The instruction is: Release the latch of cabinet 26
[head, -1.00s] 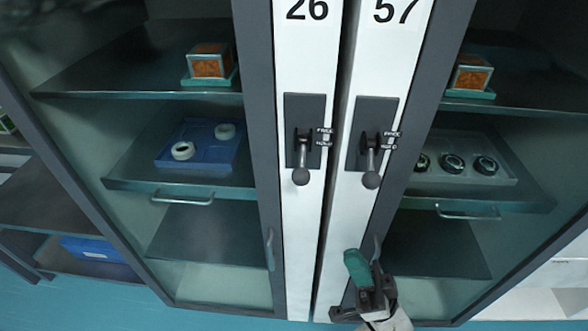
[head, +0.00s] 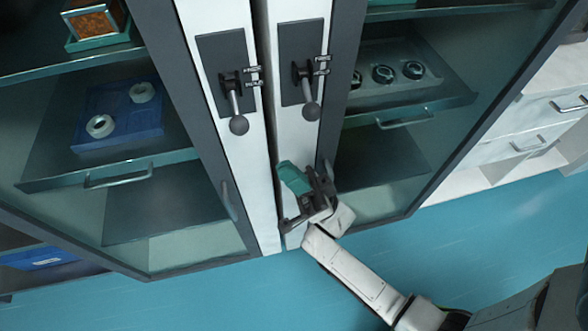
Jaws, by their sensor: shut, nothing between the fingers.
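The latch of cabinet 26 is the left one in the head view, a dark plate (head: 221,62) on a white post. Its lever (head: 238,124) has a grey ball knob and hangs down, with small FREE and HOLD labels beside its pivot. The number 26 is out of the picture now. The glass door of cabinet 26 (head: 205,160) looks shut. My gripper (head: 294,178) is shut and empty, with a teal part at its end. It is below and right of this latch, apart from it, in front of the neighbouring white post.
A similar latch of cabinet 57 (head: 311,110) sits close on the right, above my gripper. Door handles (head: 228,200) stand out lower down. Behind the left glass is a blue tray (head: 118,135) with two rings. Blue floor (head: 200,295) is open in front.

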